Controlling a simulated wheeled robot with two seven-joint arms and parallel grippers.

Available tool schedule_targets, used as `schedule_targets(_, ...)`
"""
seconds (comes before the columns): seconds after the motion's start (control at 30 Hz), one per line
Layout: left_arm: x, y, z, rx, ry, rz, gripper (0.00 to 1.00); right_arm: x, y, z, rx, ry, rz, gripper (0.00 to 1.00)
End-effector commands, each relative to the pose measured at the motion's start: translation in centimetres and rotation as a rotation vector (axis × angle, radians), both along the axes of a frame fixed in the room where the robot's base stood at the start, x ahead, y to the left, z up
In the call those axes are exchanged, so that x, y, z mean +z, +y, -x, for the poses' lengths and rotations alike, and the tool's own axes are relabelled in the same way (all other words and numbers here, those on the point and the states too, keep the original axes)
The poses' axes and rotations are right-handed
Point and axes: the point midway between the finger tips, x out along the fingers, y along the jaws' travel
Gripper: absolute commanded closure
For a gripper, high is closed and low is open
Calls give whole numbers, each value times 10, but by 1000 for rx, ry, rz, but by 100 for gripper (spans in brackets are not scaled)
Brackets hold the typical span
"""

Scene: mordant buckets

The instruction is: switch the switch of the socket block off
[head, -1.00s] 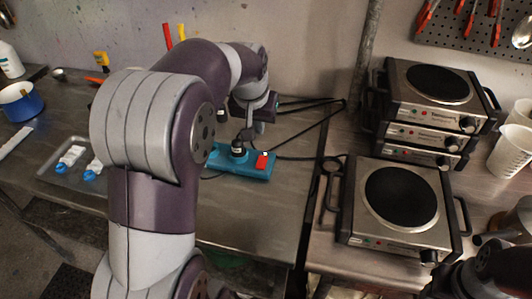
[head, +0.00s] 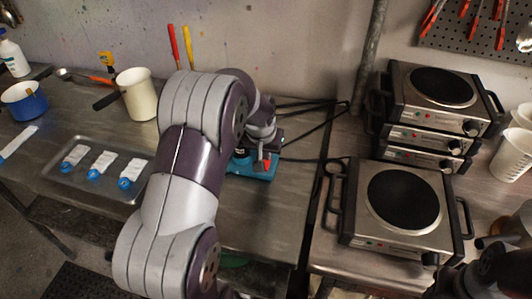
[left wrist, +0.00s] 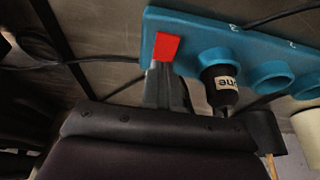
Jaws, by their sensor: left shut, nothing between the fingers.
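The blue socket block (head: 262,172) lies on the left metal bench, partly hidden by my left arm in the head view. In the left wrist view the block (left wrist: 196,35) shows a red switch (left wrist: 167,46) near one end, with a black plug (left wrist: 222,88) in a socket beside it. My left gripper (left wrist: 163,70) is shut and empty, its fingertips right at the lower edge of the red switch. I cannot tell whether they touch it or which way the switch is tilted. In the head view the gripper (head: 262,160) is over the switch end. My right gripper's fingers do not show.
A tray (head: 75,188) with several labelled tubes, a cream pot (head: 137,95) and a blue pot (head: 22,103) stand at left. Hotplates (head: 400,205) stand at right, some stacked behind. Black cables (head: 310,135) run behind the block.

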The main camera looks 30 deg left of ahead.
Motion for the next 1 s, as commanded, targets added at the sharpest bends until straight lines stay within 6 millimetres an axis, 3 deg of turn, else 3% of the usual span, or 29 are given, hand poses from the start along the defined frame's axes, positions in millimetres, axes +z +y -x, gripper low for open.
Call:
schedule_targets(0.73,-15,1,-2,0,3,1,100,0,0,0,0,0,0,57)
schedule_targets(1.0,-16,-2,7,0,9,2,100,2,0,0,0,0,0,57)
